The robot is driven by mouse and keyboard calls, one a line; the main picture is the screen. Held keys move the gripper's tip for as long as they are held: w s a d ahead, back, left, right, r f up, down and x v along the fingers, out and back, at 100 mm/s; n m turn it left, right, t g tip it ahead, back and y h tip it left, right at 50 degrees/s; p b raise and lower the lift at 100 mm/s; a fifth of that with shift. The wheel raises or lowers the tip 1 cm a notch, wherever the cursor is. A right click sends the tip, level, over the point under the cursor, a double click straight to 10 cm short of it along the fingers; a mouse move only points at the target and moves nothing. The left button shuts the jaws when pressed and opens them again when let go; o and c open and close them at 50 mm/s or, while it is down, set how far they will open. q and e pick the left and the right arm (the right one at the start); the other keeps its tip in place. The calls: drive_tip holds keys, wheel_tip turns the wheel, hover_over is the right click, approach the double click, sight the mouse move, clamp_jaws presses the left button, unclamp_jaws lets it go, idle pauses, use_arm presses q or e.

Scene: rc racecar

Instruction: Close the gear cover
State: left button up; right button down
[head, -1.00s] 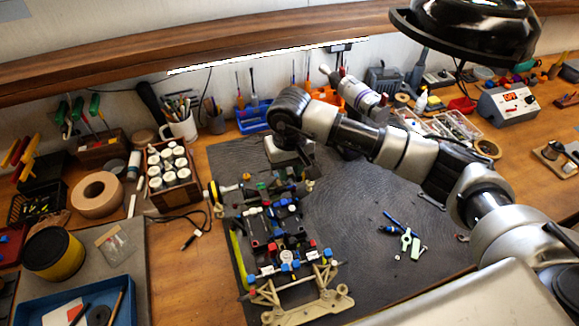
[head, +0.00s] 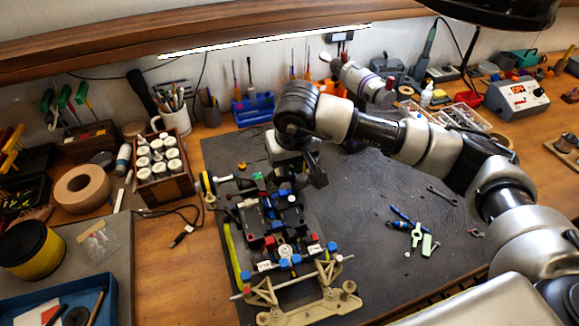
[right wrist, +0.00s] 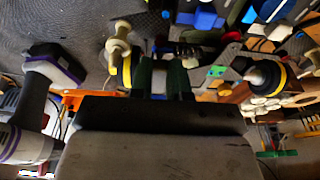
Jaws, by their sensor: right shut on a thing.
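The RC racecar (head: 285,250) stands on the dark mat, its beige bumper frame toward me. My right gripper (head: 302,166) reaches down over the car's far end, beside its wheels. In the right wrist view, the two dark green fingers (right wrist: 165,77) are close together, shut on a small part that they largely hide. I cannot tell whether this part is the gear cover, and I cannot make out the cover's edge or its angle. Yellow-and-black wheels lie on both sides of the fingers, with one wheel (right wrist: 266,76) at the right. My left gripper is not in view.
Small blue and green tools (head: 415,235) and a wrench (head: 441,195) lie on the mat (head: 370,190) right of the car. A wooden crate of white jars (head: 163,170) stands to the left. A dark lamp (head: 480,8) hangs at the upper right. The mat's right side is mostly clear.

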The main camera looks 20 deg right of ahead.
drive_tip(key=c, duration=1.1)
unclamp_jaws()
drive_tip(key=shift+r, duration=0.15)
drive_tip(key=b+v, duration=0.2)
drive_tip(key=v, duration=0.8)
drive_tip(key=shift+s+r, duration=0.1)
drive_tip(key=shift+r, duration=0.2)
